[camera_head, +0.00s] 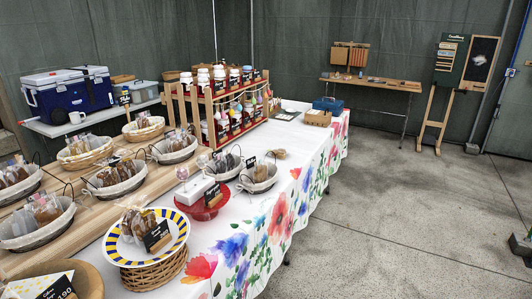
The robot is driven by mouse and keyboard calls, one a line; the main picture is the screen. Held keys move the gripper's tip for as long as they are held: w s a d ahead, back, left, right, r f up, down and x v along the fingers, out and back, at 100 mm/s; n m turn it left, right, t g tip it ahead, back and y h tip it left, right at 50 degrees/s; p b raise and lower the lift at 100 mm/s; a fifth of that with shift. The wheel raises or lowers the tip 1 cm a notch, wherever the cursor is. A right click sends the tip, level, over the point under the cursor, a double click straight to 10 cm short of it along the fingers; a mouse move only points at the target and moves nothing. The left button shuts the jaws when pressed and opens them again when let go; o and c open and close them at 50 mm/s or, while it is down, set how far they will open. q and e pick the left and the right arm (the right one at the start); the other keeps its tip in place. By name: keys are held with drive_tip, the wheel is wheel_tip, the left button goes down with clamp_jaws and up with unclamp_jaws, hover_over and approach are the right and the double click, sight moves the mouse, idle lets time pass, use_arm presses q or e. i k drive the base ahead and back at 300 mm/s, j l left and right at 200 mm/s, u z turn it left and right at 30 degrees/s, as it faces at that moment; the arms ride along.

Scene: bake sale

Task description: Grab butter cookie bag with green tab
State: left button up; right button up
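Clear bags of baked goods stand in several cloth-lined baskets on the long table (285,185). One group of brown bags (136,222) sits on a blue-and-yellow rimmed plate (114,247) over a wicker stand. Other bags show in a basket at the left (44,208), in a basket behind it (116,175) and in a basket farther back (176,141). The bags are too small to tell which holds butter cookies, and I cannot make out a green tab. Neither of my grippers is in view.
A wooden rack with jars (216,105) and a red cake stand (203,202) share the table. A narrow table (372,83) and easel sign (449,62) stand at the back.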

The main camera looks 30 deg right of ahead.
sight(280, 154)
drive_tip(key=i+l, duration=0.1)
drive_tip(key=l, duration=0.35)
drive_tip(key=i+l, duration=0.15)
drive_tip(key=l, duration=0.25)
drive_tip(key=i+l+u, duration=0.1)
drive_tip(key=l, duration=0.35)
drive_tip(key=i+l, duration=0.1)
drive_tip(key=l, duration=0.3)
drive_tip(key=i+l, duration=0.15)
drive_tip(key=l, duration=0.25)
drive_tip(key=i+l+u, duration=0.1)
drive_tip(key=l, duration=0.35)
drive_tip(key=i+l, duration=0.15)
drive_tip(key=l, duration=0.25)
drive_tip(key=i+l+u, duration=0.1)
drive_tip(key=l, duration=0.35)
drive_tip(key=i+l, duration=0.15)
drive_tip(key=l, duration=0.3)
drive_tip(key=i+l+u, duration=0.1)
drive_tip(key=l, duration=0.35)
drive_tip(key=i+l, duration=0.1)
drive_tip(key=l, duration=0.35)
drive_tip(key=j+u, duration=0.05)
